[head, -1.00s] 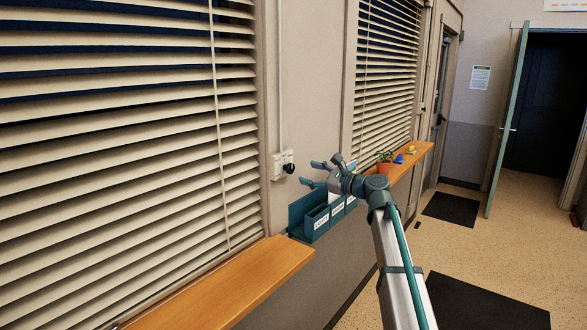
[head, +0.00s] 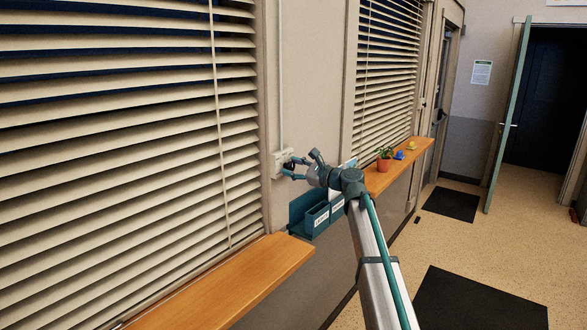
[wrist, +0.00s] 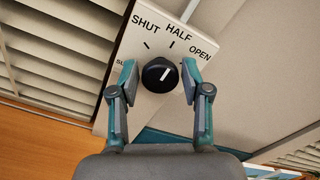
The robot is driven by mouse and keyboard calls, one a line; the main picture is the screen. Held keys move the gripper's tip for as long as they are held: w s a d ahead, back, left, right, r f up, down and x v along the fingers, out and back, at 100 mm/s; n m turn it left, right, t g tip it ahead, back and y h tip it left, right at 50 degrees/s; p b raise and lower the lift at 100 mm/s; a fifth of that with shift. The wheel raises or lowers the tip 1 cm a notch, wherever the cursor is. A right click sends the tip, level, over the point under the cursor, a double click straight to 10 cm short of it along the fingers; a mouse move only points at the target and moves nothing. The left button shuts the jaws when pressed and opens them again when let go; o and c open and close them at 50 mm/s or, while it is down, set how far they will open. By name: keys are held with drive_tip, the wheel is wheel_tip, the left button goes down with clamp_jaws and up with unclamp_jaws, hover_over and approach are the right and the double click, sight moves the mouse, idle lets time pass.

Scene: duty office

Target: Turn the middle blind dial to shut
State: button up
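The blind dial is a round black knob (wrist: 160,75) on a pale plate (wrist: 205,22) marked SHUT, HALF and OPEN. A fourth label at the left is partly hidden by a finger. The knob's white line points up and slightly right, toward the HALF mark. My gripper (wrist: 159,72) is open, with one teal-tipped finger on each side of the knob and a gap on both sides. In the head view my gripper (head: 290,169) is at the wall plate (head: 279,159) between the two windows, and its fingers partly cover the knob.
Slatted blinks of the near window (head: 120,150) and far window (head: 385,75) flank the plate. A teal holder (head: 313,217) with labelled bins hangs just below my gripper. Wooden sills (head: 225,285) jut out on both sides; the far one carries a potted plant (head: 384,160).

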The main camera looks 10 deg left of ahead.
drive_tip(key=c, duration=0.7)
drive_tip(key=shift+o, duration=0.2)
drive_tip(key=shift+f+n+b, duration=0.1)
drive_tip(key=shift+n+b, duration=0.2)
drive_tip(key=shift+b, duration=0.25)
drive_tip(key=shift+f+n+b, duration=0.15)
drive_tip(key=shift+n+b, duration=0.45)
drive_tip(key=shift+b, duration=0.2)
drive_tip(key=n+b, duration=0.4)
drive_tip(key=b, duration=0.1)
drive_tip(key=shift+f, duration=0.1)
drive_tip(key=n+b, duration=0.4)
drive_tip(key=b, duration=0.1)
drive_tip(key=shift+n+b, duration=0.8)
drive_tip(key=shift+n, duration=0.2)
drive_tip(key=shift+s+r, duration=0.1)
drive_tip(key=shift+r, duration=0.1)
